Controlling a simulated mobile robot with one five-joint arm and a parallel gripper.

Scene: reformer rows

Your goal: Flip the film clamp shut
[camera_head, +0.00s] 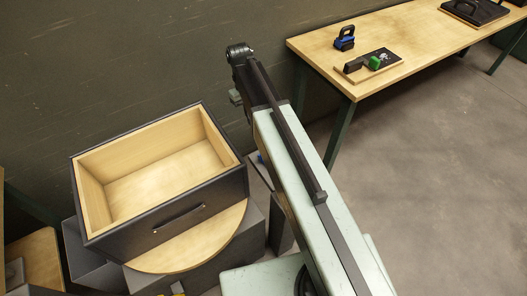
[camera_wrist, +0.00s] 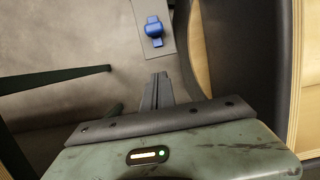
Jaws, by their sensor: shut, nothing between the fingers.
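My gripper (camera_head: 238,50) is at the far end of my raised arm in the head view, in front of the dark wall. Its dark fingers (camera_wrist: 158,90) are together and empty in the wrist view. A small blue part (camera_wrist: 154,29) sits on a narrow grey plate (camera_wrist: 150,10) beyond the fingertips, apart from them. A bit of blue (camera_head: 261,158) also shows beside my arm in the head view, mostly hidden. I cannot tell whether the blue part is the film clamp, or whether it is open or shut.
An open wooden box with dark outer walls (camera_head: 160,217) stands on a round wooden top (camera_head: 200,245) at left. A wooden table (camera_head: 415,40) at upper right holds a black-and-blue item (camera_head: 345,38) and a board with a green piece (camera_head: 374,63). Grey floor is clear at right.

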